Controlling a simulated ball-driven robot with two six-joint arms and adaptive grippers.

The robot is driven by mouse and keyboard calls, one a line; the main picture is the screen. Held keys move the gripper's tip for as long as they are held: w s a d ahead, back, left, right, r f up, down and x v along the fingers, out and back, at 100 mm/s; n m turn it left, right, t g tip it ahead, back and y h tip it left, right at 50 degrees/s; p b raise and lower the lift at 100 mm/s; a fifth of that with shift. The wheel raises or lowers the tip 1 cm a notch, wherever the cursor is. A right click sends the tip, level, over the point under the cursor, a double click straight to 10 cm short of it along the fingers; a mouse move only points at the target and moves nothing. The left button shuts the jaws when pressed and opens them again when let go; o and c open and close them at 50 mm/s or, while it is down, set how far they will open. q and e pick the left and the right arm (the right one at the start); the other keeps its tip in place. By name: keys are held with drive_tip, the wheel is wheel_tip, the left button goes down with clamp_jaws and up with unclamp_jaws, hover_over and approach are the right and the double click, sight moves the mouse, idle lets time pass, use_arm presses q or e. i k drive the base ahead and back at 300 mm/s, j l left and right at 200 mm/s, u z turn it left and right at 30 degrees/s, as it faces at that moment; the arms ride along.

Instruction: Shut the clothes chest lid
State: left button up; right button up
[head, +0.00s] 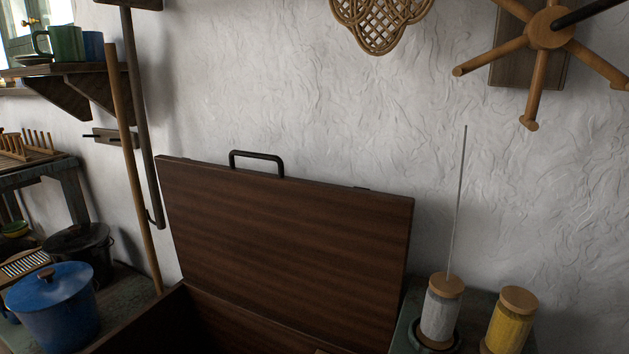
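The clothes chest lid (285,255) is a dark brown wooden panel. It stands open, nearly upright, close to the white wall. A black bar handle (257,156) sits on its top edge, left of the middle. The chest's left rim (140,318) and part of its dark inside show at the bottom of the head view; the rest of the chest is cut off by the frame. Neither of my grippers is in view.
Left of the chest are a leaning wooden pole (131,165) and a blue lidded pot (54,310). At right, a white canister (440,312) with a thin upright rod and a yellow canister (511,322) stand close by. A wooden peg rack (549,45) hangs upper right.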

sight(329, 259)
drive_tip(key=k+j+z, duration=0.15)
drive_tip(key=z, duration=0.2)
drive_tip(key=k+j+z, duration=0.1)
drive_tip(key=z, duration=0.25)
drive_tip(key=k+z, duration=0.35)
drive_tip(key=i, duration=0.1)
